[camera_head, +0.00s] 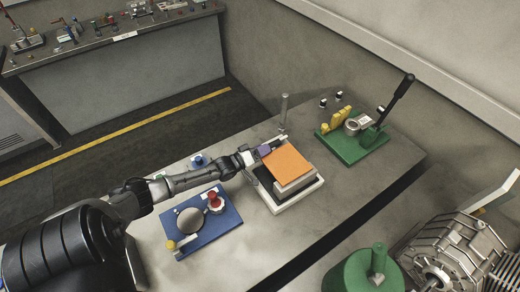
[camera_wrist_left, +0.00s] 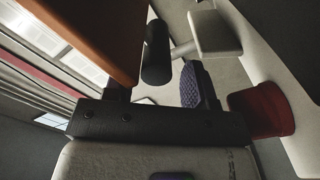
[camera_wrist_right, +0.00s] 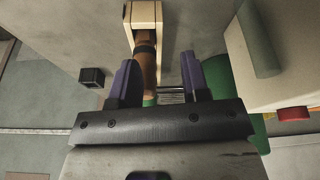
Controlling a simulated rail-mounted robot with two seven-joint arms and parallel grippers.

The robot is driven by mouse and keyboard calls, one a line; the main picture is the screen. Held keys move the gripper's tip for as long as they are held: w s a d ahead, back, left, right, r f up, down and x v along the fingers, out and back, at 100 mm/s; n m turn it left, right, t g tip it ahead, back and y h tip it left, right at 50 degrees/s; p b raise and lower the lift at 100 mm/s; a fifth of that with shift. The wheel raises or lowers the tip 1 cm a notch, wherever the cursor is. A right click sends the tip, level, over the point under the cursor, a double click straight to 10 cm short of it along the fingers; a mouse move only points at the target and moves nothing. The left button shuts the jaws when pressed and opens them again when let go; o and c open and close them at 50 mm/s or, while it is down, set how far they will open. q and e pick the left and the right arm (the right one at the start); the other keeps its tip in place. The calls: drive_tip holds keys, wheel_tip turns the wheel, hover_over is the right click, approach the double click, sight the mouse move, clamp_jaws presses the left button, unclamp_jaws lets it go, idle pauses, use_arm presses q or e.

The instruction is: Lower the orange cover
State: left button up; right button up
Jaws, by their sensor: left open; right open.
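The orange cover (camera_head: 286,165) is a flat square panel over a white box on a white-rimmed base (camera_head: 291,204). A dark gap shows between box and base. My left gripper (camera_head: 262,151) reaches the cover's far left edge. In the left wrist view, the cover's orange-brown side (camera_wrist_left: 88,35) fills the upper left. One purple finger (camera_wrist_left: 194,85) shows beside a black cylinder (camera_wrist_left: 156,52); the other finger is largely hidden. The left jaws are open; whether they touch the cover is unclear. My right gripper (camera_wrist_right: 161,85) is open, a brown cylinder (camera_wrist_right: 145,65) between its fingers in view.
A blue plate (camera_head: 203,226) with a red knob (camera_head: 215,201) lies left of the box. A green fixture (camera_head: 352,143) with a black lever (camera_head: 397,97) stands to the right. A grey post (camera_head: 284,111) rises behind the cover. Bare bench lies in front.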

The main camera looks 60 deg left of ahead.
use_arm(q)
drive_tip(key=shift+s+d+f, duration=0.1)
drive_tip(key=shift+d, duration=0.15)
drive_tip(key=shift+s+d+f, duration=0.1)
drive_tip(key=shift+s+d, duration=0.05)
drive_tip(key=shift+s, duration=0.1)
drive_tip(key=s+a, duration=0.1)
drive_tip(key=s, duration=1)
drive_tip(key=shift+s+r, duration=0.2)
use_arm(e)
drive_tip(key=shift+d+r, duration=0.2)
drive_tip(key=shift+d, duration=0.1)
drive_tip(key=shift+a, duration=0.15)
